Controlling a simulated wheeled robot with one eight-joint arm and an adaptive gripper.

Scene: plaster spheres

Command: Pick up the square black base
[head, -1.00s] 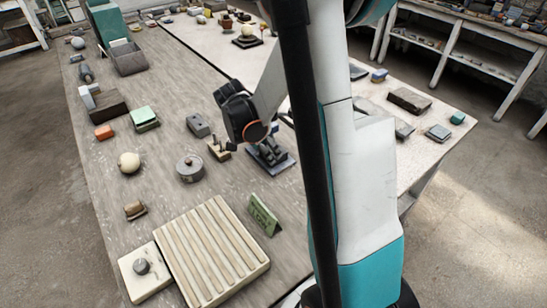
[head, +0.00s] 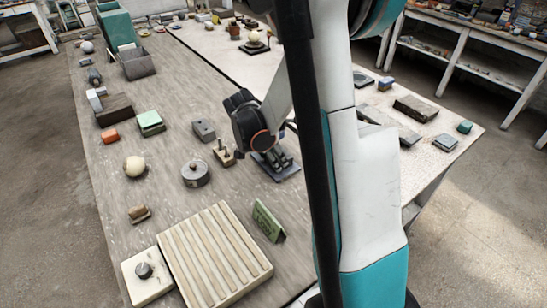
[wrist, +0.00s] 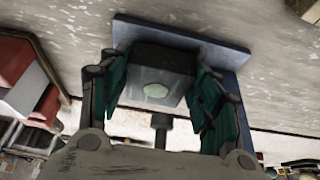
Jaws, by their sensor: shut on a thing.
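My gripper (wrist: 160,100) is shut on a dark, square block, the black base (wrist: 162,62), with a finger on each side of it in the wrist view. The block has a pale round spot on its face. A wider flat blue-grey slab (wrist: 228,55) shows just behind the block; I cannot tell whether the two are joined. In the head view my gripper (head: 268,156) points down at the slab (head: 287,173) on the grey table, and its wrist hides part of the block.
A small wooden stand with pegs (head: 224,153) is close left of my gripper. A grey box (head: 203,130), a round grey tin (head: 195,174) and a green folded card (head: 268,221) stand nearby. A ribbed cream board (head: 215,255) lies at the front.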

